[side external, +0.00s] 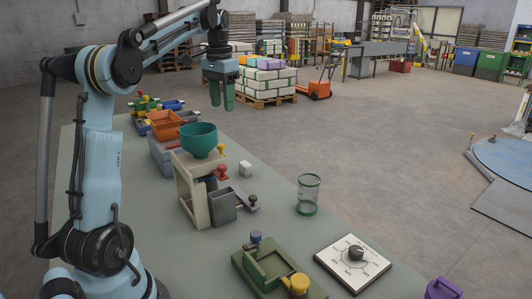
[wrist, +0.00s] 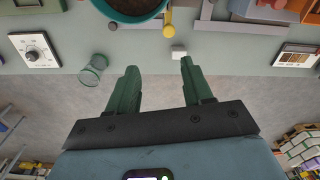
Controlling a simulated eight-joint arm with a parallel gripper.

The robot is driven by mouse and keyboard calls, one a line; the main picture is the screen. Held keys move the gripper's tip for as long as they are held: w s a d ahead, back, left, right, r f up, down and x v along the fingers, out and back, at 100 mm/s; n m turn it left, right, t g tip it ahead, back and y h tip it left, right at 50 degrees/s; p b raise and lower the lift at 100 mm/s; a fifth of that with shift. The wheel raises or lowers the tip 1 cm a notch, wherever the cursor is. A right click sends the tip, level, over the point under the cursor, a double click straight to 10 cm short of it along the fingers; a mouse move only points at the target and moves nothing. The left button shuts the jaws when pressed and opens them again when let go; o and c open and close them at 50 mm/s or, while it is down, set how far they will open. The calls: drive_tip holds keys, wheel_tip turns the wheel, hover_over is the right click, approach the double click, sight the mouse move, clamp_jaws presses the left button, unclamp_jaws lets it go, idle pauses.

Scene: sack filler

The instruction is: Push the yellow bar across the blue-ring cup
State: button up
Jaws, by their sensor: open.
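A yellow-ended bar (wrist: 169,29) sticks out beside the teal bowl (wrist: 137,22) in the wrist view. In the side view its yellow knob (side external: 221,149) shows at the right of the bowl (side external: 199,140), which tops a beige stand (side external: 190,190). I see no clearly blue-ringed cup. A clear cup with green rings (side external: 308,195) stands upright on the bench, right of the stand; it also shows in the wrist view (wrist: 93,68). My gripper (side external: 221,106) is open and empty, raised beyond the bench's far side, apart from bar and cup. Its green fingers (wrist: 159,68) are spread.
A red knob (side external: 222,170), grey box (side external: 222,207) and white cube (side external: 245,168) sit near the stand. A dial plate (side external: 340,268) and a green fixture (side external: 240,262) with blue and yellow knobs lie at the front. An orange bin (side external: 164,124) stands behind.

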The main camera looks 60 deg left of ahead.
sight(221, 145)
drive_tip(key=f, duration=0.4)
drive_tip(key=a+f, duration=0.1)
drive_tip(key=f, duration=0.3)
drive_tip(key=a+f, duration=0.1)
drive_tip(key=f, duration=0.3)
drive_tip(key=shift+s+f, duration=0.1)
drive_tip(key=shift+s, duration=0.25)
clamp_jaws()
